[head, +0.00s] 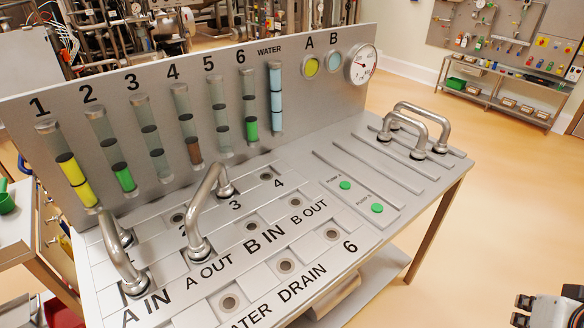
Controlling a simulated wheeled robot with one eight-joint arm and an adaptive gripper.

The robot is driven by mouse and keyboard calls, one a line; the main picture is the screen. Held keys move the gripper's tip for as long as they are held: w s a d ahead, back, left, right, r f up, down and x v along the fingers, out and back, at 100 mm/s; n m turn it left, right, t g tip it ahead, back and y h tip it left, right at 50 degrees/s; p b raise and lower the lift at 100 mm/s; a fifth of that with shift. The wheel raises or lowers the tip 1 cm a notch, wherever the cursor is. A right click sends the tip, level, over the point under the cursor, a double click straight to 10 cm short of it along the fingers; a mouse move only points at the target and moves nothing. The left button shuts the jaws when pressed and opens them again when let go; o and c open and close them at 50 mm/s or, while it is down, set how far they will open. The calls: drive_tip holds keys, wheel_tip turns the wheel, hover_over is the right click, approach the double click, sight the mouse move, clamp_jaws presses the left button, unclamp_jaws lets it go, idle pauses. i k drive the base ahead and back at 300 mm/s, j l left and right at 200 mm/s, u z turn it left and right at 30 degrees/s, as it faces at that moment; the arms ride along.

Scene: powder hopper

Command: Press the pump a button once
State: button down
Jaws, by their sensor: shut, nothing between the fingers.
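The pump A button (345,185) is a small round green button on the right half of the grey panel top, beside a small label that seems to read PUMP A. A second green button, pump B (377,208), sits nearer and to its right on the same plate. My gripper (523,311) shows at the bottom right corner, partly cut off by the frame edge. It is shut and empty, over the floor to the right of the bench and well apart from both buttons.
Metal U-shaped pipes stand on the panel at left (208,212) and at the far right (403,130). The upright board behind carries several tubes of coloured contents and a round gauge (361,64). The floor (480,205) right of the bench is clear.

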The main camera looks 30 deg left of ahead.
sight(344, 185)
drive_tip(key=i+j+u, duration=0.15)
drive_tip(key=i+u, duration=0.95)
drive_tip(key=k+j, duration=0.05)
drive_tip(key=k, duration=0.05)
